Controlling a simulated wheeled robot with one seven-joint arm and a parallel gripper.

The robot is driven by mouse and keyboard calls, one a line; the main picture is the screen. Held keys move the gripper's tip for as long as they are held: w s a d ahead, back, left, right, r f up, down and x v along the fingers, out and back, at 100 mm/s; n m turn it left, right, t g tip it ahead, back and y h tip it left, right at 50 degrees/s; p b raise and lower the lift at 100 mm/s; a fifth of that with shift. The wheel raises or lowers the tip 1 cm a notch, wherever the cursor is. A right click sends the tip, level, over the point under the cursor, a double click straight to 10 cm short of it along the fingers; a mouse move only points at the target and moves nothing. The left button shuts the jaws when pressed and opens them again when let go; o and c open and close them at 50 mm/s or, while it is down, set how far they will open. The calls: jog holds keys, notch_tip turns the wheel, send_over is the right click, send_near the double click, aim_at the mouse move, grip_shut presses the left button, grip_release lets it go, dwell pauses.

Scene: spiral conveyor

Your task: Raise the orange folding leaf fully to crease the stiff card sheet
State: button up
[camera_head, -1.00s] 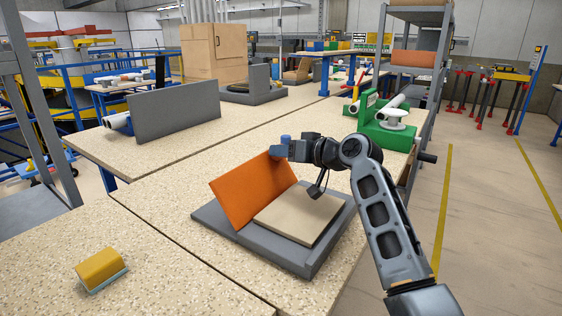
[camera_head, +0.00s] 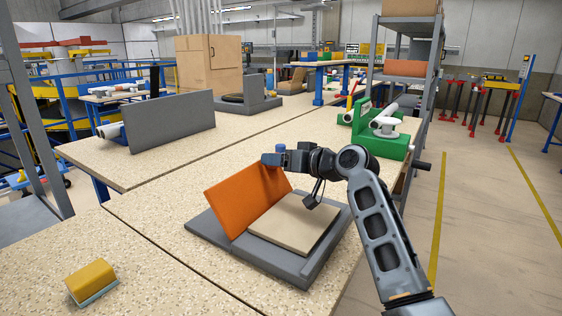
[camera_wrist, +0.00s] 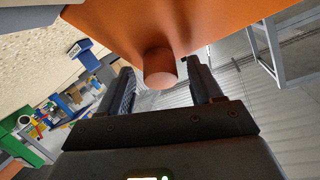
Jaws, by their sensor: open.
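The orange folding leaf (camera_head: 240,203) stands steeply tilted up from the grey base (camera_head: 270,263), leaning to the left. The stiff tan card sheet (camera_head: 295,223) lies on the base to the right of the leaf; its edge against the leaf looks flat, and anything behind the leaf is hidden. My gripper (camera_head: 270,159) is at the leaf's upper edge. In the wrist view my gripper (camera_wrist: 160,85) is open, its two fingers on either side of a round orange knob (camera_wrist: 160,68) on the leaf (camera_wrist: 150,25). I cannot tell whether a finger touches the knob.
A yellow-topped block (camera_head: 91,280) lies on the near-left table. A grey upright plate (camera_head: 170,120) stands on the table behind. A green fixture (camera_head: 375,138) stands beyond my arm at the right.

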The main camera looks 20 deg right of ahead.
jog(key=v, duration=0.7)
jog(key=shift+s, duration=0.35)
jog(key=shift+d+r, duration=0.1)
jog(key=shift+d, duration=0.05)
